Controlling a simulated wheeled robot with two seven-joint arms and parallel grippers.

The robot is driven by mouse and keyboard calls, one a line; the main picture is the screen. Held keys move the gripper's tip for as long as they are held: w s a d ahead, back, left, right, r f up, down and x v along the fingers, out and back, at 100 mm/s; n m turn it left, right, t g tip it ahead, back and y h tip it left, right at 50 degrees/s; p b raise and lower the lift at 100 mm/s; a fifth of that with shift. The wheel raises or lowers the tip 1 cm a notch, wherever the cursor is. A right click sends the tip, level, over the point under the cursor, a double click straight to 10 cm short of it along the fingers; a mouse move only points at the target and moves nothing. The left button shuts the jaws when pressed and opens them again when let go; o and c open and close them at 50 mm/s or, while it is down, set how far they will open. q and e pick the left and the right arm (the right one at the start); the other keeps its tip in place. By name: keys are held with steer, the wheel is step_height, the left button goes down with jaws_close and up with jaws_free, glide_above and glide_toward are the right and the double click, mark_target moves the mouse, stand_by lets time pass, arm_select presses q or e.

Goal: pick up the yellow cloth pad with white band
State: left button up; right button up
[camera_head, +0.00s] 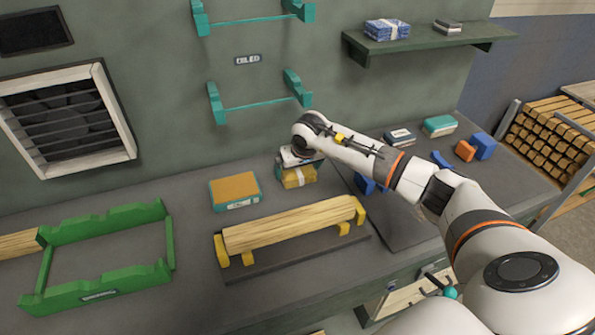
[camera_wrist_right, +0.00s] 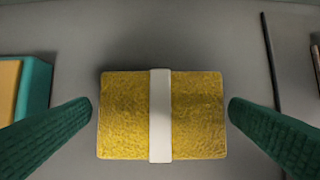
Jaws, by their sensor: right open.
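The yellow cloth pad with white band (camera_head: 297,180) lies on the grey bench top, partly hidden by my right gripper in the head view. In the right wrist view the pad (camera_wrist_right: 200,115) is centred, with its white band running up and down its middle. My right gripper (camera_wrist_right: 160,112) is open, with one green finger on either side of the pad and a small gap on each side. In the head view my right gripper (camera_head: 300,162) is right above the pad. My left gripper is not in view.
A teal box with an orange top (camera_head: 236,189) stands just left of the pad. A wooden beam on yellow supports (camera_head: 290,230) lies in front. A green frame (camera_head: 95,265) is at left. Blue and orange blocks (camera_head: 465,150) and a teal-white box (camera_head: 440,125) are at right.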

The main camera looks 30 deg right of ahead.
mark_target(297, 172)
steer(key=shift+w+f, duration=0.1)
steer(key=shift+f, duration=0.1)
steer(key=c, duration=0.8)
steer(key=shift+c, duration=0.2)
steer(key=shift+r, duration=0.45)
steer(key=r+b, duration=0.2)
steer(key=r, duration=0.4)
steer(key=shift+a+r, duration=0.1)
steer(key=shift+a, duration=0.1)
steer(key=s+a+b, duration=0.3)
steer(key=a+b, duration=0.1)
steer(key=a, duration=1.3)
steer(key=shift+a, duration=0.2)
